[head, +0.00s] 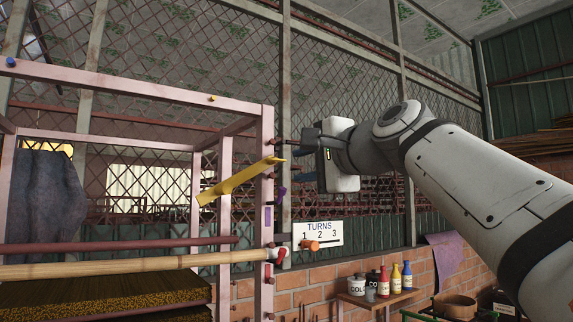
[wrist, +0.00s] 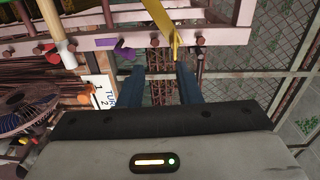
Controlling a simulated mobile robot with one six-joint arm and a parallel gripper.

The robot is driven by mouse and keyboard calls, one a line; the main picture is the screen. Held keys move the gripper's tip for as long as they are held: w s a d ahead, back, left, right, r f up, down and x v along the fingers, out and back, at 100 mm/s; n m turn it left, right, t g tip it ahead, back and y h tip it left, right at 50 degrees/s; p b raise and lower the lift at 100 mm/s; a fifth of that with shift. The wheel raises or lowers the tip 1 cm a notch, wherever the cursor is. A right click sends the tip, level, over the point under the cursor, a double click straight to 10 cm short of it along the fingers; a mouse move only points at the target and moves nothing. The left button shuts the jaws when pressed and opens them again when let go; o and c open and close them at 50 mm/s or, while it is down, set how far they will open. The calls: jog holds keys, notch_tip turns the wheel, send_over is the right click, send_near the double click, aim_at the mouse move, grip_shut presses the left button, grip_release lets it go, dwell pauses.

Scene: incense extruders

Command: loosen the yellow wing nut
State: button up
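A long flat yellow piece (head: 238,182) slants across the pink frame's right post in the head view. Its narrow right end sticks out past the post. I cannot make out whether it is a wing nut or a lever. In the wrist view the yellow piece (wrist: 161,17) comes down from the top, its lower end just beyond my fingertips. My gripper (wrist: 155,68) is open, its two dark blue fingers apart with nothing clearly held between them. In the head view my gripper (head: 307,150) is right of the post, close to the yellow tip. Contact cannot be told.
A purple piece (head: 282,194) and several dark red bolts sit on the post near my gripper. A TURNS sign (head: 319,229) with an orange knob (head: 310,246) is below. A bamboo pole (head: 130,264) crosses the frame. Bottles (head: 395,277) stand on a low shelf.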

aim_at(279, 160)
jog(key=w+a+p, duration=0.1)
jog(key=w, duration=0.1)
jog(key=w+a+r+p, duration=0.1)
jog(key=w+a, duration=0.1)
jog(key=w+a+p, duration=0.1)
jog(key=w, duration=0.1)
jog(key=shift+w+a+r, duration=0.1)
jog(key=shift+a+r, duration=0.25)
jog(key=shift+r, duration=0.05)
jog(key=shift+c, duration=0.2)
